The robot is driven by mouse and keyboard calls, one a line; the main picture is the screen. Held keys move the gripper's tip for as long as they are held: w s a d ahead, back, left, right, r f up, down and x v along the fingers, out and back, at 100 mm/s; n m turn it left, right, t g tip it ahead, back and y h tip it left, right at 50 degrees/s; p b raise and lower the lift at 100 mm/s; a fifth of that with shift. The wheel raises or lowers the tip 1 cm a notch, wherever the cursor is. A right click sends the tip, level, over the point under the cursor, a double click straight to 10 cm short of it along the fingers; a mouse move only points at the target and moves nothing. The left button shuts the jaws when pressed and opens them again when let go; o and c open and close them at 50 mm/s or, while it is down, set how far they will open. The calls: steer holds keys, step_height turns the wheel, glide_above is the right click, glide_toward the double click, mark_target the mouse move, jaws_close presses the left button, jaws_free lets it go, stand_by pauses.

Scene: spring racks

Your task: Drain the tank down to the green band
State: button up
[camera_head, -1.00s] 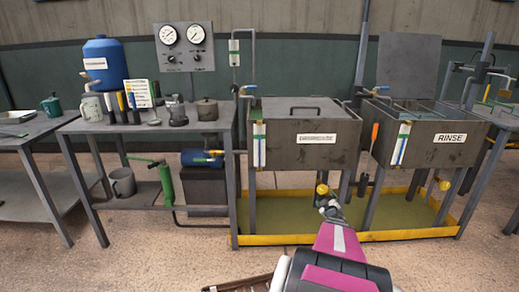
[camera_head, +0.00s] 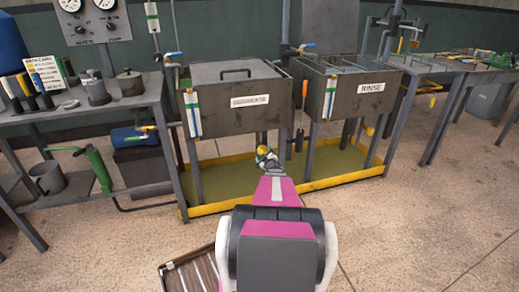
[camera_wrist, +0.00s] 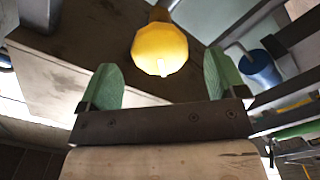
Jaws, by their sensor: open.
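A lidded grey tank (camera_head: 235,110) with a white label, too small to read, stands left of the open tank marked RINSE (camera_head: 345,95). A strip gauge with coloured bands (camera_head: 192,114) is on the lidded tank's left front; its level is too small to read. A similar gauge (camera_head: 329,97) is on the RINSE tank. My gripper (camera_wrist: 163,82) is open below the lidded tank. A yellow knob (camera_wrist: 160,50) shows between and just beyond its green fingertips, with no grip visible. In the head view my gripper (camera_head: 266,158) partly hides that area. Another yellow knob (camera_head: 369,130) is under the RINSE tank.
A yellow-edged drip tray (camera_head: 230,204) lies under both tanks. A bench (camera_head: 135,103) with pots and a card stands at left, with a green hand pump (camera_head: 97,166) below. A tool case (camera_head: 190,268) is on the floor beside me. Floor at right is clear.

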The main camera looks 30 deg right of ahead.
mark_target(263, 151)
steer(key=x, duration=0.6)
steer(key=shift+s, duration=0.1)
steer(key=c, duration=0.9)
steer(key=shift+m, duration=0.3)
steer(key=m, duration=0.4)
steer(key=shift+m, duration=2.3)
